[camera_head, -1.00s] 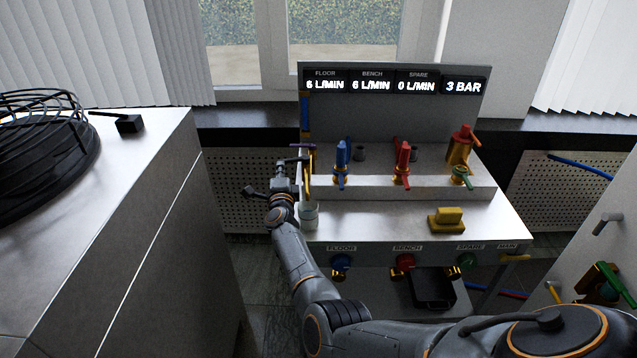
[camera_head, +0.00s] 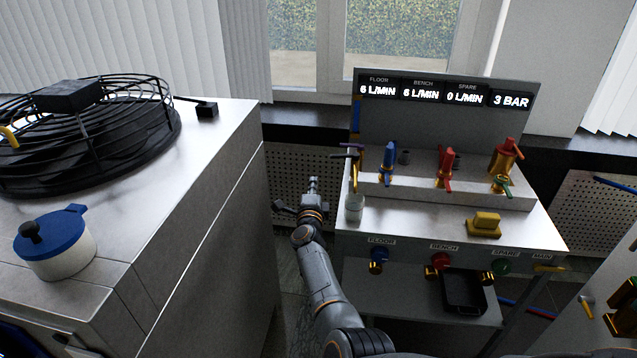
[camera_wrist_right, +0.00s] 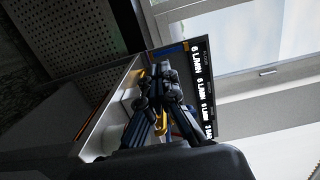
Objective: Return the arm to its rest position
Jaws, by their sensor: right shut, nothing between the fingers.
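My right arm (camera_head: 328,290) reaches forward from the bottom of the head view, just left of the grey valve bench. My right gripper (camera_head: 313,184) is at its far end, by the bench's left edge and apart from the valves. In the right wrist view the right gripper (camera_wrist_right: 160,78) is shut and empty, with the bench and its display panel behind it. My left gripper is not in view.
The valve bench (camera_head: 410,222) carries blue, red and green-handled valves, a white cup (camera_head: 354,208) and a yellow block (camera_head: 485,224). A metal cabinet (camera_head: 200,190) stands left, with a fan cage (camera_head: 85,135) and a blue-lidded pot (camera_head: 54,246). A narrow gap separates cabinet and bench.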

